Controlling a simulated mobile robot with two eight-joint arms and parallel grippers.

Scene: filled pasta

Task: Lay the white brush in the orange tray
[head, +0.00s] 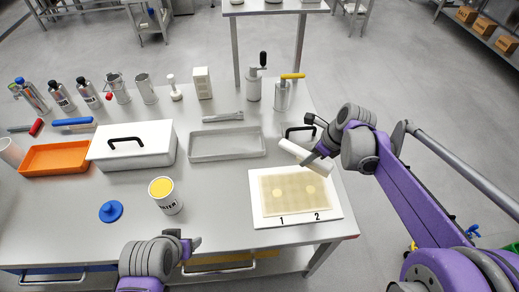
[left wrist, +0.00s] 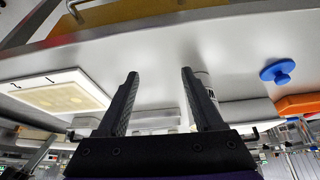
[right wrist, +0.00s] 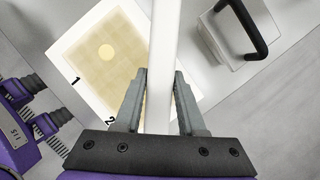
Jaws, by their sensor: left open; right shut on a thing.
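A long plain white bar (head: 298,150), which looks like the white brush, is in my right gripper (head: 312,161). It is held tilted above the far right part of the white board. In the right wrist view the white brush (right wrist: 165,45) runs between the fingers of my right gripper (right wrist: 160,73); no bristles show. The orange tray (head: 55,158) lies at the left of the table, and its floor looks empty. It also shows in the left wrist view (left wrist: 298,104). My left gripper (left wrist: 161,73) is open and empty near the table's front edge.
A white lidded box (head: 150,150) stands beside the orange tray. A grey tray (head: 228,145), a tin with yellow contents (head: 168,205) and a blue knobbed disc (head: 111,211) lie between. The white board (head: 268,217) carries a dough sheet. Bottles and tools line the back.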

